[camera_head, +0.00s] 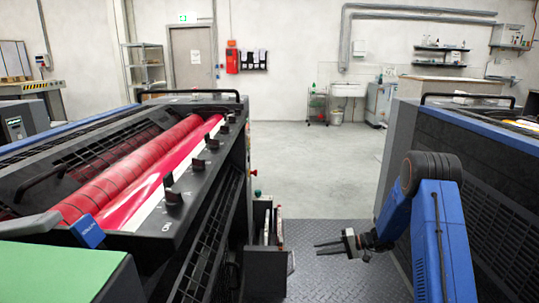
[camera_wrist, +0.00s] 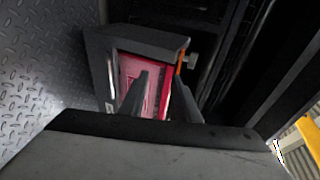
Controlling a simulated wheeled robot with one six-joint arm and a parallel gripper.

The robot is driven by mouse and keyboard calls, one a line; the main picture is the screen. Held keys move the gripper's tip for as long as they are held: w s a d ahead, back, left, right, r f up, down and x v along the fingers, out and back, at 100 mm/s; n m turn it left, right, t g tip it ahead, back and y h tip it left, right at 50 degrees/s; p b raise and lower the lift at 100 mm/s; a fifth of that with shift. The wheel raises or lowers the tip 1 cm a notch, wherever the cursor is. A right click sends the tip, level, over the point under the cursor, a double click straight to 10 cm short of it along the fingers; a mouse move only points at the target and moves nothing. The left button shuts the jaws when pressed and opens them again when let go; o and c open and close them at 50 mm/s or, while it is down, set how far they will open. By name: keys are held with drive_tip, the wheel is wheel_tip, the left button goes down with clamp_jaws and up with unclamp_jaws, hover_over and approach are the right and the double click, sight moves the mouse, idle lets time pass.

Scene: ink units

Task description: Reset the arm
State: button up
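My gripper (camera_head: 331,245) is at the end of my blue arm in the lower right of the head view, over the dark metal floor plate between two machines. Its fingers point left and stand apart, with nothing seen between them. In the wrist view my gripper (camera_wrist: 162,95) shows two dark fingers spread apart. Beyond them is a dark open box (camera_wrist: 135,38) with red and pink contents. The fingers overlap the box in this view; I cannot tell how far away it is.
A press with red rollers (camera_head: 135,170) fills the left. A dark box (camera_head: 266,270) is fixed at its side, left of my gripper. Another machine (camera_head: 490,200) stands close on the right. The tread-plate floor (camera_head: 310,280) and the concrete floor (camera_head: 320,165) behind are clear.

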drive_tip(key=s+a+r+n+g+h, duration=0.3)
drive_tip(key=s+r+h, duration=0.3)
drive_tip(key=s+r, duration=1.75)
drive_tip(key=s+d+r+t+h, duration=0.1)
drive_tip(key=s+d+r+h, duration=0.1)
drive_tip(key=s, duration=0.7)
drive_tip(key=s+d+r+t+h, duration=0.2)
drive_tip(key=s+d+h, duration=0.1)
drive_tip(key=s, duration=0.7)
drive_tip(key=s+d+r+m+t+h, duration=0.1)
drive_tip(key=s+d+r+h, duration=0.1)
drive_tip(key=s, duration=0.7)
drive_tip(key=shift+s+d+t+h, duration=0.3)
drive_tip(key=shift+d+t, duration=0.1)
drive_tip(key=shift+d, duration=0.45)
